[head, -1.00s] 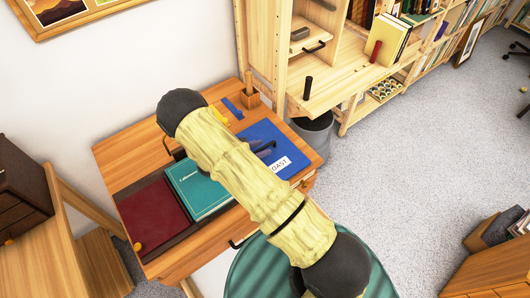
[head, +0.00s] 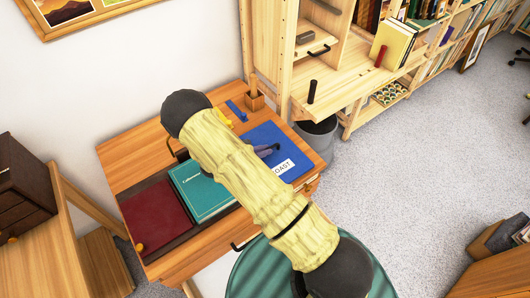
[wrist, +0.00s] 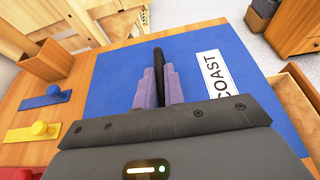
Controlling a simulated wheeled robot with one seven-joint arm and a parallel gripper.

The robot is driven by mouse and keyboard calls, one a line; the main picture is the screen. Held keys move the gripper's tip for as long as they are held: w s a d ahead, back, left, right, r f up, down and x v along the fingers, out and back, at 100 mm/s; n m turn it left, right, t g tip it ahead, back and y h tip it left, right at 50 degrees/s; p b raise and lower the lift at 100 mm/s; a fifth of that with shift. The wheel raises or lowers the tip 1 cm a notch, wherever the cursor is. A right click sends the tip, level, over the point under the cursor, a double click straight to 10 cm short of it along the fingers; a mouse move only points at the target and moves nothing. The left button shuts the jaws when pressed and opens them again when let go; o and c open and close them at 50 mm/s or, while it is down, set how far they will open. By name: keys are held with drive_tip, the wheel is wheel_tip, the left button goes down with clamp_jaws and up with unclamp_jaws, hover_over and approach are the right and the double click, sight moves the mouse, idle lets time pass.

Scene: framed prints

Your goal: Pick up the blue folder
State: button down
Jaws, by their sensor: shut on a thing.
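The blue folder (head: 268,135) lies flat on the right part of the small wooden desk (head: 133,155), with a white label reading COAST. It fills much of the wrist view (wrist: 200,50). A slim black upright piece (wrist: 158,52) stands over the folder, apparently its handle. My gripper (wrist: 159,72) has its two purple-padded fingers shut on this black piece from both sides. In the head view my gripper (head: 266,149) shows only in part beside my arm, which hides some of the folder. I cannot see any gap under the folder.
A teal book (head: 203,190) and a dark red folder (head: 155,217) lie left of the folder. A small wooden holder (head: 255,102) and blue and yellow knobbed pieces (wrist: 40,97) are at the desk's back. A tall shelf (head: 330,85) and grey bin (head: 318,135) stand close behind.

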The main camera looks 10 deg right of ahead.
wheel_tip(320, 180, up, 10)
drive_tip(key=shift+f+b, duration=0.15)
drive_tip(key=shift+b, duration=0.2)
